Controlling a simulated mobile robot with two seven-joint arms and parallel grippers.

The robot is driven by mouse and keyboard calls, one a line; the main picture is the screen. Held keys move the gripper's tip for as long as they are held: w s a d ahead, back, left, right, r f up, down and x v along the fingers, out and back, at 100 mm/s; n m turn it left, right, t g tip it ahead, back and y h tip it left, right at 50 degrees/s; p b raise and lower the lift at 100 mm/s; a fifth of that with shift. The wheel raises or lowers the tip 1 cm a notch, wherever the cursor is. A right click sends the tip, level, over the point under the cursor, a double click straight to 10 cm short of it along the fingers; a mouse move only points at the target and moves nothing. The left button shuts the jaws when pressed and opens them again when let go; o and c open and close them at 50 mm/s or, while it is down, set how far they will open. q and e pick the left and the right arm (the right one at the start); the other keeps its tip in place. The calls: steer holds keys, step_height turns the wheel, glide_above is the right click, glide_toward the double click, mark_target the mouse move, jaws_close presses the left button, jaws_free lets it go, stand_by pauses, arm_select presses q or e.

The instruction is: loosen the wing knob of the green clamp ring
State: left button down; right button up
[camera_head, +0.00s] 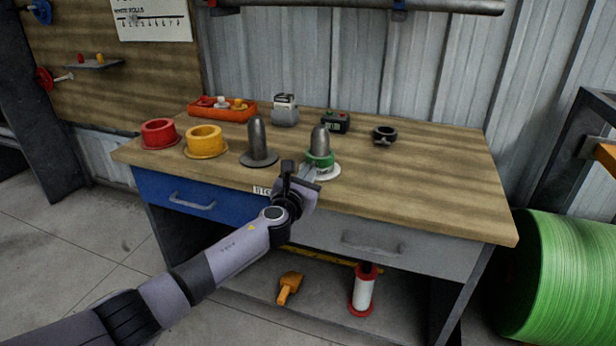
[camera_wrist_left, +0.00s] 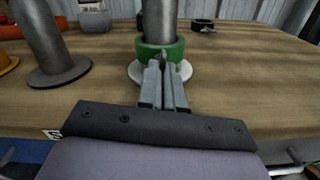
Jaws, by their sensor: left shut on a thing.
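The green clamp ring (camera_head: 319,160) sits around the base of a grey round-topped post, above a white disc (camera_head: 331,171). It also shows in the left wrist view (camera_wrist_left: 173,49), straight ahead of the fingers. My left gripper (camera_head: 309,173) reaches in from the front. In the left wrist view its two fingers (camera_wrist_left: 163,71) are close together at the front of the ring, shut on the small wing knob (camera_wrist_left: 163,57). The fingers hide most of the knob. My right gripper is in neither view.
A second grey post (camera_head: 258,141) on a round base stands left of the ring. Yellow (camera_head: 205,139) and red (camera_head: 158,133) flanged rings stand farther left. A dark clamp ring (camera_head: 384,134) lies at the back right. The right part of the bench top (camera_head: 440,170) is clear.

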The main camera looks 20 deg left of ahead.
arm_select(q)
steer(key=n+b, duration=0.1)
steer(key=n, duration=0.4)
steer(key=shift+f+n, duration=0.1)
steer(key=shift+n, duration=0.3)
steer(key=n, duration=0.4)
steer(key=shift+b, duration=0.4)
steer(key=n, duration=0.5)
steer(key=shift+b, duration=0.3)
steer(key=n, duration=0.4)
steer(key=shift+d+n, duration=0.1)
steer(key=shift+n, duration=0.2)
steer(key=n, duration=0.9)
steer(key=shift+n, duration=0.4)
steer(key=n+p, duration=0.1)
steer(key=n, duration=0.2)
steer(key=shift+n, duration=0.3)
steer(key=shift+n+p, duration=0.7)
steer(key=shift+n, duration=1.1)
